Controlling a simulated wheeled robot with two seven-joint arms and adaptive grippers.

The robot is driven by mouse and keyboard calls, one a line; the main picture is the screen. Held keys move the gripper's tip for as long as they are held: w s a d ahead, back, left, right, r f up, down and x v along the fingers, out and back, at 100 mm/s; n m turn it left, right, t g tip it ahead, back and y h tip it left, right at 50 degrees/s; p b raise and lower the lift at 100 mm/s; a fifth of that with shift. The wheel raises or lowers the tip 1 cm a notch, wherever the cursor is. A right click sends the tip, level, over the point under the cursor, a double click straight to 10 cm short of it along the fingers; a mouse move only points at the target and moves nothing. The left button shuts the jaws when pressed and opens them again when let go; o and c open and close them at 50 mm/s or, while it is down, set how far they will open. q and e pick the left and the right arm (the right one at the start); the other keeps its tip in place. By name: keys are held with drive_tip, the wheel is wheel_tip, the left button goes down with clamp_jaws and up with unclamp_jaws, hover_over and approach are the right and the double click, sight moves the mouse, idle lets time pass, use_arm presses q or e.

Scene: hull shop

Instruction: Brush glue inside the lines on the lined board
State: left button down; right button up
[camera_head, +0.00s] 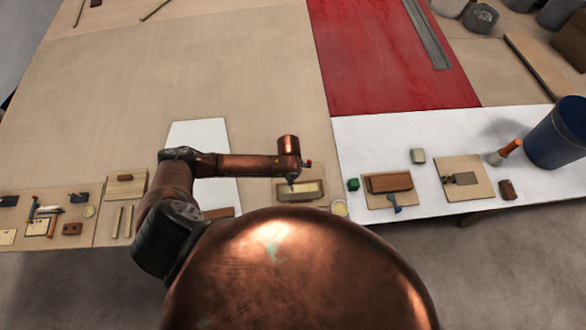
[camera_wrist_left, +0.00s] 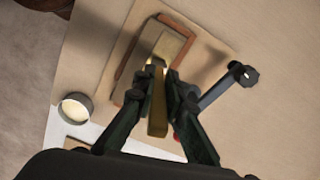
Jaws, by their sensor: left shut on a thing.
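My left gripper (camera_head: 293,184) reaches in from the left, over a small board with a pale middle and a brown border (camera_head: 313,188). In the left wrist view the gripper (camera_wrist_left: 157,100) is shut on a narrow golden-tan thing (camera_wrist_left: 157,119), probably the brush. Its far end overlaps the bordered board (camera_wrist_left: 124,68), so I cannot tell whether it touches. I cannot make out drawn lines or glue on this board. A round tin with pale contents (camera_head: 340,208) stands just right of it; it also shows in the wrist view (camera_wrist_left: 75,107). My right gripper is not in view.
A grey rod with a dark knob (camera_wrist_left: 222,88) lies close beside the gripper. A white panel (camera_head: 205,135) lies under my left arm. The white surface at right carries a blue bin (camera_head: 558,135), an orange-handled tool (camera_head: 508,149) and small boards.

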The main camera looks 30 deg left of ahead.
use_arm(q)
drive_tip(key=shift+w+d, duration=0.1)
drive_tip(key=shift+d, duration=0.3)
drive_tip(key=shift+a+r+p, duration=0.1)
drive_tip(key=shift+r+p, duration=0.8)
drive_tip(key=shift+p, duration=0.2)
drive_tip(key=shift+r+p, duration=0.75)
drive_tip(key=shift+r, duration=2)
